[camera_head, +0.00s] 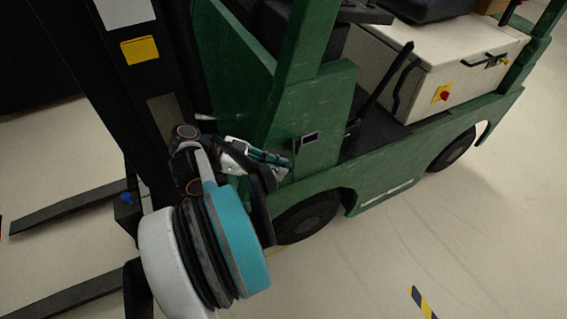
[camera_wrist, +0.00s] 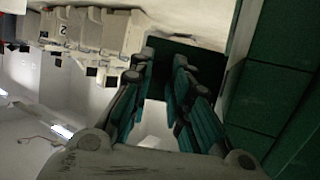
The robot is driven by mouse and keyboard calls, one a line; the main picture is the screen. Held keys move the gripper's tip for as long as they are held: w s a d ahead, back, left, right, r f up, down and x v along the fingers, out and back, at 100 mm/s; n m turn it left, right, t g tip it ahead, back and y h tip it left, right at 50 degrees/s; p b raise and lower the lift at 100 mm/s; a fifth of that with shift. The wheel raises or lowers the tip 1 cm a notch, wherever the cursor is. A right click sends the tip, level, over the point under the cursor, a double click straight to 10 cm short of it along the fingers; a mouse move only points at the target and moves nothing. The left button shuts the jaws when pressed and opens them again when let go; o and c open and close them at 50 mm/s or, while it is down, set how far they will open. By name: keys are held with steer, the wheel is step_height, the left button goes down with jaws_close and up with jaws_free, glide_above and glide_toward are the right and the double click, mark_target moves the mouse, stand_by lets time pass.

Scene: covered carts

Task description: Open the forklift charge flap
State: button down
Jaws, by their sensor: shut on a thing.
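The green forklift (camera_head: 330,120) fills the middle and right of the head view. My gripper (camera_head: 280,160) is at the front side of its green body, left of a small dark latch-like fitting (camera_head: 309,138). In the wrist view my gripper (camera_wrist: 166,62) has its teal-padded fingers around a dark green plate, which looks like the charge flap (camera_wrist: 208,68). The gripper is shut on it, though a gap shows between the lower fingers. In the head view the gripper and wrist hide the flap, so its opening angle cannot be told.
The black mast (camera_head: 110,90) stands close left of my arm, with forks (camera_head: 70,208) low on the left. A front wheel (camera_head: 308,215) is below the gripper. A white box (camera_head: 450,65) sits on the rear deck.

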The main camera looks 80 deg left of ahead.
steer(key=shift+a+r, duration=0.1)
steer(key=shift+a, duration=0.05)
steer(key=c, duration=1.5)
jaws_free()
steer(key=shift+o, duration=0.2)
step_height(320, 180, up, 10)
